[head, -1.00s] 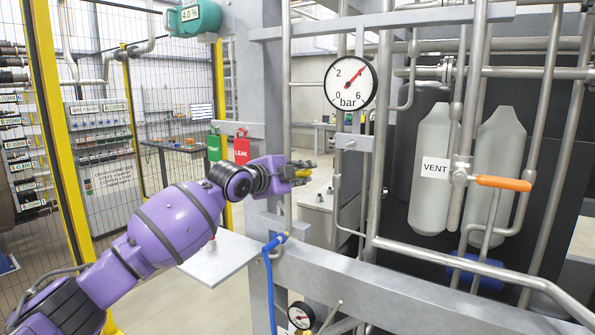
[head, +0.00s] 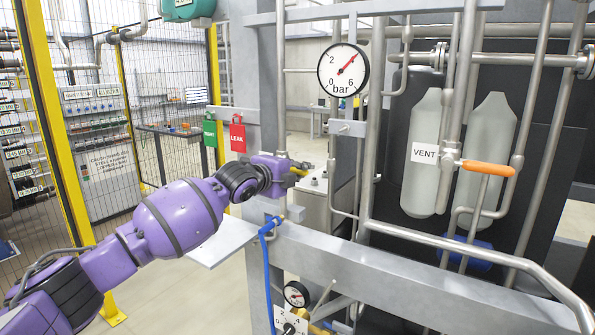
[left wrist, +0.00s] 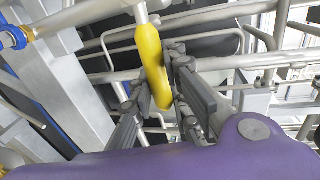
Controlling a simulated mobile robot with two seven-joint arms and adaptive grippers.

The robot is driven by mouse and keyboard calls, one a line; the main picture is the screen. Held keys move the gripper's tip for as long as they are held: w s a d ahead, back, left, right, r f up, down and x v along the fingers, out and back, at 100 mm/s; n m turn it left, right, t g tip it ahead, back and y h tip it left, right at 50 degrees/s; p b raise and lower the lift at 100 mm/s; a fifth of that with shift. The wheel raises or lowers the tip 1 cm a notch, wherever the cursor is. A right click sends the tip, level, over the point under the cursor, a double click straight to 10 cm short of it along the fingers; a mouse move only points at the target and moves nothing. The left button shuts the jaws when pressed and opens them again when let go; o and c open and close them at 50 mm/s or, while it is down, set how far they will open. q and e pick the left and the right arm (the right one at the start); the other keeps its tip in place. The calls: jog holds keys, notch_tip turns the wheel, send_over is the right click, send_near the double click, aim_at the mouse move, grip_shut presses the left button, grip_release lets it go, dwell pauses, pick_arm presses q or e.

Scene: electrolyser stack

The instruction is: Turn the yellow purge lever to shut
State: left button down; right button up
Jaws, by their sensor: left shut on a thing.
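The yellow purge lever (left wrist: 152,65) runs down from a pale metal stem in the left wrist view. It lies between the two dark fingers of my left gripper (left wrist: 160,108), which is shut on it. In the head view my left gripper (head: 303,168) is beside an upright pipe of the frame. A small yellow piece (head: 299,171) shows at its fingers there; most of the lever is hidden. My right gripper is in neither view.
A pressure gauge (head: 343,70) hangs above and right of the gripper. An orange handle (head: 488,169) sits by the VENT sign (head: 424,153). A blue hose (head: 267,280) hangs below the gripper. Red LEAK tag (head: 237,136) and a yellow-posted mesh fence (head: 50,120) stand left.

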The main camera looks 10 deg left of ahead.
pick_arm(q)
jog(key=shift+f, duration=0.2)
jog(key=c, duration=1.7)
grip_release()
jog(key=shift+o, duration=0.2)
jog(key=shift+r, duration=0.1)
jog(key=v, duration=1.2)
